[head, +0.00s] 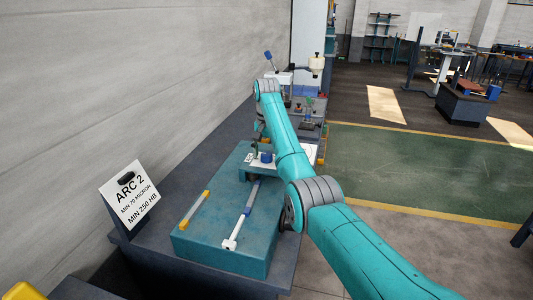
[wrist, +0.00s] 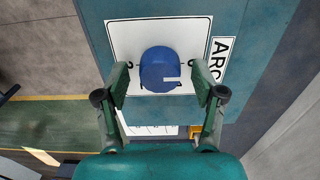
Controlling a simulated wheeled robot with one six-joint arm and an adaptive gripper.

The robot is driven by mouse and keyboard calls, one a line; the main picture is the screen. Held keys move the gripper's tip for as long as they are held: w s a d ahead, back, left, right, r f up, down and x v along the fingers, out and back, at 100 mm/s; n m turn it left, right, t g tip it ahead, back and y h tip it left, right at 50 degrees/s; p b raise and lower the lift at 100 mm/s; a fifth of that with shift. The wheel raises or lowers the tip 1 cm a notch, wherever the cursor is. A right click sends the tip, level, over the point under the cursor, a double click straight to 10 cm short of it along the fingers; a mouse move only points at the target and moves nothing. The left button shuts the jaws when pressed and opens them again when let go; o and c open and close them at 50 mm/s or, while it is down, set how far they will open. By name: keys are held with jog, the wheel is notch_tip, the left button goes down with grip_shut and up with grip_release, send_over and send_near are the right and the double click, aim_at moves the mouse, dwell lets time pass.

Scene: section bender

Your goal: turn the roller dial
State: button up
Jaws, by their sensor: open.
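The roller dial (wrist: 160,66) is a round blue knob with a white pointer mark near its lower right edge, on a white plate (wrist: 122,38). In the head view the blue dial (head: 266,157) shows small on the teal machine, partly crowded by my arm. My gripper (wrist: 160,84) is open in the wrist view, with one green finger left and one right of the dial. Gaps show between both fingers and the knob. Whether the fingertips are level with the knob or above it I cannot tell.
The teal machine bed (head: 205,245) carries a yellow-tipped bar (head: 195,210) and a white-and-blue bar (head: 238,230). A sign reading ARC 2 (head: 130,195) stands left. More bench equipment (head: 308,110) stands behind. Green floor (head: 420,170) lies open to the right.

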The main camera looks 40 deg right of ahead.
jog(key=c, duration=1.2)
jog(key=shift+o, duration=0.2)
jog(key=shift+m, duration=0.3)
jog(key=m, duration=1)
jog(key=shift+m, duration=0.4)
jog(key=m, duration=1)
jog(key=shift+m, duration=0.3)
